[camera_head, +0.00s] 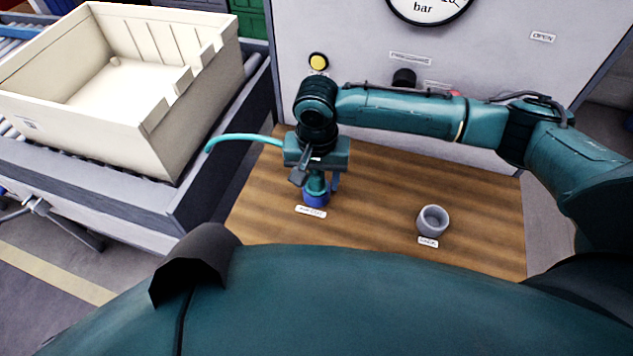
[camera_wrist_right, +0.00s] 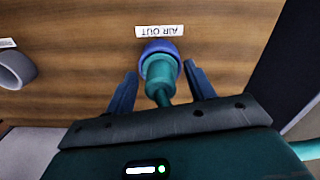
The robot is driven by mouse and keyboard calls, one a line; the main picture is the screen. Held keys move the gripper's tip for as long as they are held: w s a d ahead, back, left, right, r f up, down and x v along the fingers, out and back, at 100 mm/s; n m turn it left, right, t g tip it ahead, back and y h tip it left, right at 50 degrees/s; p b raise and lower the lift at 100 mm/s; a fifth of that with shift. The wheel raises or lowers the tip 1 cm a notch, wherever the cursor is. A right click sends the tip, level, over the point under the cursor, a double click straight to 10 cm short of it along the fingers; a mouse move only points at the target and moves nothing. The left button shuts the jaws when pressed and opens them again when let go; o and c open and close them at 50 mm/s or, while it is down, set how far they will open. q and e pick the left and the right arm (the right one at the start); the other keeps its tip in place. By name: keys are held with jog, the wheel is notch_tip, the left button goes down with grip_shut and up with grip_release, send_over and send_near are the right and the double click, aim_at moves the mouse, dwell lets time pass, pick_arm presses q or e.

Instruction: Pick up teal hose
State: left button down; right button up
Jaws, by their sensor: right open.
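The teal hose (camera_head: 240,138) comes out to the left behind my right gripper in the head view and curves down at its free end. Its thicker teal end (camera_wrist_right: 160,76) sits at the blue fitting (camera_wrist_right: 172,46) labelled AIR OUT on the wooden table. My right gripper (camera_wrist_right: 160,88) is open, with one blue finger on each side of the hose end. I cannot tell whether the fingers touch it. In the head view my right gripper (camera_head: 318,180) hangs over the blue fitting (camera_head: 315,200) and hides part of the hose. My left gripper is not in view.
A grey cup-like fitting (camera_head: 432,220) with a label stands on the wooden table (camera_head: 375,190) to the right. A cream crate (camera_head: 200,115) sits on a conveyor at the left. A grey panel (camera_head: 330,30) with a gauge (camera_head: 425,8) and a yellow button (camera_head: 318,61) rises behind.

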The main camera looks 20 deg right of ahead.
aim_at(317, 173)
jog(key=shift+c, duration=0.2)
jog(key=c, duration=1.1)
jog(key=shift+o, duration=0.2)
jog(key=shift+r, duration=0.2)
notch_tip(317, 173, up, 10)
jog(key=shift+f, duration=0.1)
